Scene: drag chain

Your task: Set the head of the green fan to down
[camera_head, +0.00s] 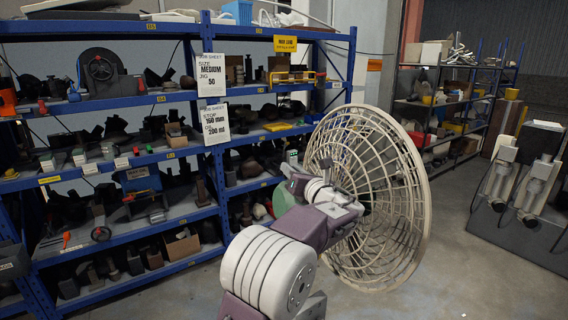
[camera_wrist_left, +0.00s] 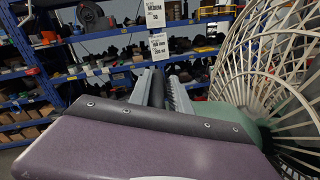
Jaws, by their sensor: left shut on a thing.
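The green fan shows its large cream wire cage (camera_head: 405,215) right of centre in the head view, facing right. Part of its green housing (camera_head: 283,200) shows left of the cage, behind my left arm. In the left wrist view the green housing (camera_wrist_left: 225,115) is beside my fingers and the cage (camera_wrist_left: 280,75) fills the right side. My left gripper (camera_wrist_left: 158,92) is shut on a dark rod (camera_wrist_left: 157,87) between its ridged grey fingers. I cannot tell how the rod joins the fan. My arm hides much of the housing and the fan's stand. My right gripper is out of view.
Blue shelving (camera_head: 95,100) full of dark parts stands behind and left of the fan. A darker shelf unit (camera_head: 440,115) stands at the back right, with white-grey equipment (camera_head: 535,180) at the far right. The floor (camera_head: 470,270) right of the fan is clear.

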